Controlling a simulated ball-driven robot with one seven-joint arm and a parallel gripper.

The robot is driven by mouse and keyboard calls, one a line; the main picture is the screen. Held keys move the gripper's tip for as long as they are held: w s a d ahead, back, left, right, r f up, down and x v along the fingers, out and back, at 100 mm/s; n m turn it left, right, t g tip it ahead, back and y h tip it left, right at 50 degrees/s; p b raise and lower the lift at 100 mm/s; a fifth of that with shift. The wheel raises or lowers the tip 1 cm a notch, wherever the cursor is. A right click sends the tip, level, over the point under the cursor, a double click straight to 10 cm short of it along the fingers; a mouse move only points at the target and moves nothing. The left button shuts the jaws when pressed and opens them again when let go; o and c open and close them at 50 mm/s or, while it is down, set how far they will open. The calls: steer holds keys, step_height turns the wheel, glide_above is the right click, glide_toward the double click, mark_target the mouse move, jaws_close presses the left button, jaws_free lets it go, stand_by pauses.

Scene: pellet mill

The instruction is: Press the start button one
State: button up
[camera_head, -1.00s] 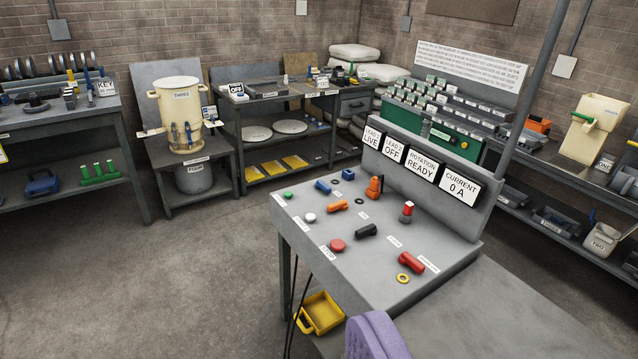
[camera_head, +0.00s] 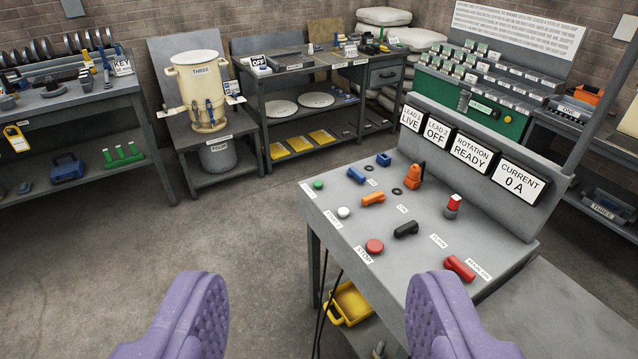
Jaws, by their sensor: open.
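A green button (camera_head: 318,185) sits at the far left corner of the grey sloped console (camera_head: 330,235), with a small label beside it that is hard to read. A white button (camera_head: 343,212) stands nearer, by a similar label. A red button (camera_head: 374,246) stands beside the STOP label. My gripper (camera_head: 315,284) shows two purple padded fingers at the bottom, wide apart with nothing between them. It is nearer the camera than the buttons and apart from them. The right finger covers part of the console's near edge.
Console signs read LEAD 1 LIVE, LEAD 2 OFF, ROTATION READY and CURRENT 0 A (camera_head: 518,184). Blue, orange, black and red handles (camera_head: 460,268) stand among the buttons. A yellow tray (camera_head: 350,303) lies below the console. Open floor (camera_head: 235,235) lies to its left.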

jaws_close()
stand_by(1.4)
